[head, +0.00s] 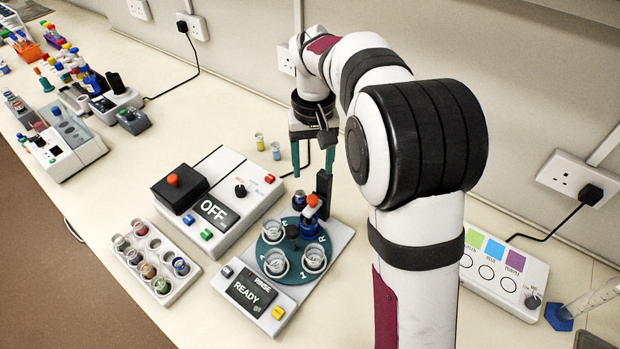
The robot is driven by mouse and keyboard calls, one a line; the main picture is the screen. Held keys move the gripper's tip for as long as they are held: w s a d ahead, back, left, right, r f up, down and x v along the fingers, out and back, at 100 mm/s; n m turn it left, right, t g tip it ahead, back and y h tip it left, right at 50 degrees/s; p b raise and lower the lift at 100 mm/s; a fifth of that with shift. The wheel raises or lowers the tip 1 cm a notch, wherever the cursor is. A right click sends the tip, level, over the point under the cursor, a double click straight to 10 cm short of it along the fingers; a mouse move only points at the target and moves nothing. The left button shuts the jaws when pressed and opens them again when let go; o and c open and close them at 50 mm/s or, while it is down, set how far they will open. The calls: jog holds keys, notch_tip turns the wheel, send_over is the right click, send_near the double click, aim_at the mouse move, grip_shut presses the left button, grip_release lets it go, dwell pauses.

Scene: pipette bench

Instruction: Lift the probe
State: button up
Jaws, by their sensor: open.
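The rinse station (342,237) stands at the middle front, with a teal turntable (268,250) carrying clear cups. What looks like the probe, an upright piece with a red-orange top and white collar (312,201), stands at the station's back beside a black post (323,184). A dark blue holder (309,228) is around or below its lower part, so its tip is hidden. My gripper (312,170) points down with two green fingers apart, open and empty. In the picture it is just above the probe and post; I cannot tell the exact depth gap.
A box reading OFF (213,210) with a black red-knobbed unit stands left. A white rack of vials (136,247) is front left. Two small vials (276,151) stand behind. A panel with coloured squares (506,262) is right. Bench between is clear.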

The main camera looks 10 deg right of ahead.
aim_at(313, 198)
notch_tip(313, 198, down, 9)
jog(key=shift+f, duration=0.1)
jog(key=shift+c, duration=0.3)
grip_shut()
dwell(1.2)
